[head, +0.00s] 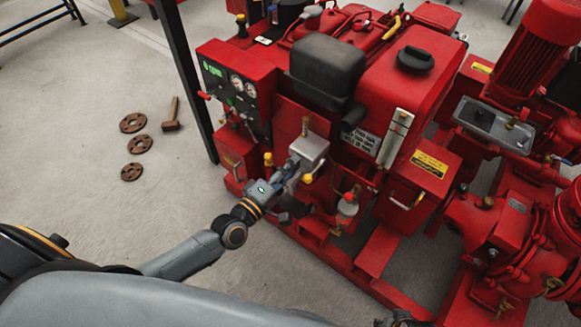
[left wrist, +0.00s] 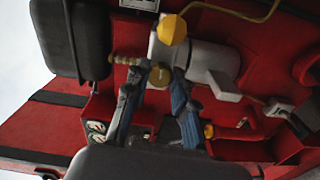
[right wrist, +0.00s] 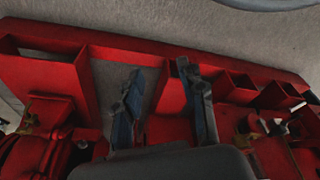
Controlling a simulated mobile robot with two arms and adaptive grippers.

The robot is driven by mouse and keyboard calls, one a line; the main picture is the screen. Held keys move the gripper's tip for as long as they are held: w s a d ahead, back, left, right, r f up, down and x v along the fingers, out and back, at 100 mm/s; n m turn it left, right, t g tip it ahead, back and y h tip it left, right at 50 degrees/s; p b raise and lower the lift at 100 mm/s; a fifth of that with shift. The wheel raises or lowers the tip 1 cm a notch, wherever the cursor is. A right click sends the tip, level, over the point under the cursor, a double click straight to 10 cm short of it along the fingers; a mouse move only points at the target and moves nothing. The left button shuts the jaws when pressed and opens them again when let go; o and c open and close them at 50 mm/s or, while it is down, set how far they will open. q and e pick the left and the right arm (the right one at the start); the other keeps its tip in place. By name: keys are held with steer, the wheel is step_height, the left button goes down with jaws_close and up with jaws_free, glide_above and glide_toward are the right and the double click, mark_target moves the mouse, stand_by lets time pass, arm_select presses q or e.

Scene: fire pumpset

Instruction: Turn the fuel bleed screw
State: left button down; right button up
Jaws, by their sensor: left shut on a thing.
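The fuel bleed screw, a round brass knob (left wrist: 159,76), sits on the grey fuel filter housing (left wrist: 205,58) in the left wrist view. My left gripper (left wrist: 160,80) is shut on it, with one finger on each side of the knob. In the head view my left gripper (head: 290,173) reaches the front of the grey housing (head: 309,149) on the red pumpset, and its fingers hide the screw. My right gripper (right wrist: 162,82) is open and empty in the right wrist view, above the red base frame (right wrist: 85,85).
A yellow cap (left wrist: 172,29) is close above my left fingers. A black air filter (head: 327,68) and the red control panel (head: 237,85) flank the housing.

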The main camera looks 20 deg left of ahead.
arm_select(q)
steer(key=shift+n, duration=0.3)
arm_select(e)
steer(key=shift+w+r, duration=0.2)
steer(key=shift+r, duration=0.25)
steer(key=shift+s, duration=0.1)
arm_select(q)
steer(key=c, duration=1.4)
jaws_free()
arm_select(e)
steer(key=shift+f, duration=0.1)
steer(key=shift+d, duration=0.1)
arm_select(q)
steer(key=v, duration=1.2)
